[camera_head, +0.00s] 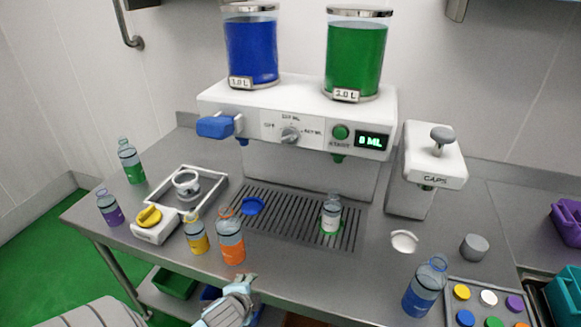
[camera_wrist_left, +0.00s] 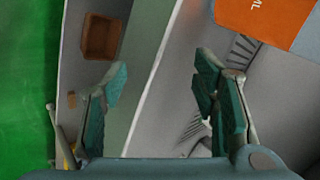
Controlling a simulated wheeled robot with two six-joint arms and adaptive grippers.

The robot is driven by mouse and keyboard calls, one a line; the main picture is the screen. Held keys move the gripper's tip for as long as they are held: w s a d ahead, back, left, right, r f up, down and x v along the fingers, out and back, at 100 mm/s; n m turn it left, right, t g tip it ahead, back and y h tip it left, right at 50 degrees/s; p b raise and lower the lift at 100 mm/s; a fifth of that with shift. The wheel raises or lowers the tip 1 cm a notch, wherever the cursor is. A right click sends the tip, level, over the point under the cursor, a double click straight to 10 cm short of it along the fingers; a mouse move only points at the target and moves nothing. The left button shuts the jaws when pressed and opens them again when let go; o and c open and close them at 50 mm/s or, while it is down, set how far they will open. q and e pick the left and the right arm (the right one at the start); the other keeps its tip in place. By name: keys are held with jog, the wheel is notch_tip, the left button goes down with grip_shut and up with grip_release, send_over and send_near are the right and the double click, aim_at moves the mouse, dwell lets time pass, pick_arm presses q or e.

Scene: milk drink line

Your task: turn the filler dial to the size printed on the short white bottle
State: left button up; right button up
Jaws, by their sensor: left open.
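The filler dial (camera_head: 290,135) is a grey knob on the white filler's front panel, with OFF at its left and ML marks above and right. The marks are too small to read surely, and I cannot tell where it points. A short bottle with a white label (camera_head: 331,213) stands upright on the drip grate below the green tank; its print is unreadable. My left gripper (camera_head: 240,286) is open and empty at the counter's front edge, well below the dial. Its spread fingers show in the left wrist view (camera_wrist_left: 160,82). My right gripper is not in view.
The filler (camera_head: 310,165) carries a blue tank (camera_head: 251,50) and a green tank (camera_head: 355,55); its display (camera_head: 371,141) reads 0 ML. An orange-labelled bottle (camera_head: 231,240) and a yellow one (camera_head: 197,235) stand near my left gripper. A caps dispenser (camera_head: 425,165) stands right.

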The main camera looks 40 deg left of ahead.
pick_arm(q)
jog(key=w+a+r+m+t+y, duration=0.1)
jog(key=w+r+m+t, duration=0.15)
jog(key=r, duration=0.45)
jog(key=w+a+r+m+t, duration=0.1)
jog(key=w+r+m, duration=0.2)
jog(key=r, duration=0.4)
jog(key=m+t, duration=0.6)
jog(key=m, duration=0.5)
send_near(287, 139)
jog(key=v, duration=0.5)
jog(key=b+x, duration=0.3)
jog(key=x, duration=1)
jog(key=shift+w, duration=0.1)
jog(key=shift+w+a, duration=0.2)
jog(key=shift+w, duration=0.25)
jog(key=c, duration=1.2)
